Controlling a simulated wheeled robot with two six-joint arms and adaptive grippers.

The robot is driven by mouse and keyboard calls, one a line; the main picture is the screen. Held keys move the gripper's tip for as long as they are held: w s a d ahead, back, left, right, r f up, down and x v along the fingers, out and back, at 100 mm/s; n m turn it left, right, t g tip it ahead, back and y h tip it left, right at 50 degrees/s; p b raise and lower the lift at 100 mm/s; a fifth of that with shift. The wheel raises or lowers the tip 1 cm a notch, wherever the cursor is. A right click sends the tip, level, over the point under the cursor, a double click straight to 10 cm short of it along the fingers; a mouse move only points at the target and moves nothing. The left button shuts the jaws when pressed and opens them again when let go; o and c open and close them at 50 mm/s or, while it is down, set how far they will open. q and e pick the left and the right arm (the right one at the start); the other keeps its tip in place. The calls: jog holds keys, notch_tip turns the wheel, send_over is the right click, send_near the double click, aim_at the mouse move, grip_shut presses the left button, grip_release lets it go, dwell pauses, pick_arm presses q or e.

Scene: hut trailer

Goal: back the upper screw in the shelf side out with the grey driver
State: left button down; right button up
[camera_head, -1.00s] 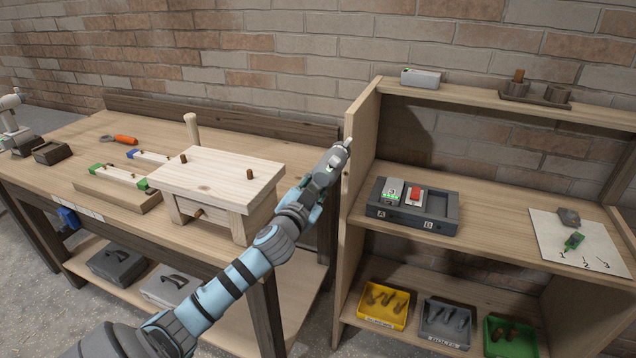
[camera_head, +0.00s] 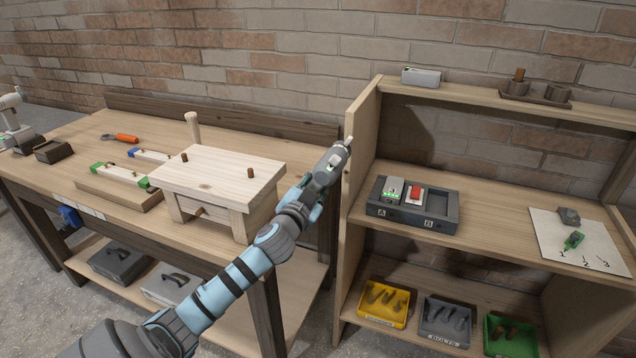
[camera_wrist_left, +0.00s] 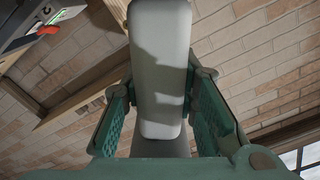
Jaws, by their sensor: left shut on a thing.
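My left gripper (camera_head: 328,172) is beside the left side panel of the shelf unit (camera_head: 359,135), near the panel's upper part. It is shut on the grey driver (camera_head: 338,156), whose tip points up and right towards the panel. In the left wrist view the driver's pale grey body (camera_wrist_left: 160,70) sits between the green fingers of the gripper (camera_wrist_left: 160,120). I cannot make out the upper screw; the driver's front end covers that spot or the screw is too small. Whether the tip touches the screw I cannot tell. My right gripper is not in view.
A wooden stool-like piece (camera_head: 215,175) stands on the workbench (camera_head: 75,150), close left of my arm. The shelf holds a dark tray (camera_head: 440,228) with a green-lit block and a red-topped block. Yellow (camera_head: 383,305), grey (camera_head: 445,322) and green bins (camera_head: 510,337) stand below.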

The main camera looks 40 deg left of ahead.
aim_at(313, 188)
pick_arm(q)
jog(key=shift+r, duration=0.15)
jog(key=shift+v, duration=1)
jog(key=shift+s+d, duration=0.15)
jog(key=shift+s, duration=0.35)
jog(key=s+a, duration=0.3)
jog(key=shift+s+a+b, duration=0.25)
jog(key=shift+s+b, duration=0.05)
jog(key=shift+s, duration=0.1)
jog(key=shift+s+a+p, duration=0.55)
jog(key=shift+s+p, duration=0.05)
jog(key=shift+p, duration=0.1)
jog(key=shift+s+a, duration=0.2)
jog(key=shift+w, duration=0.1)
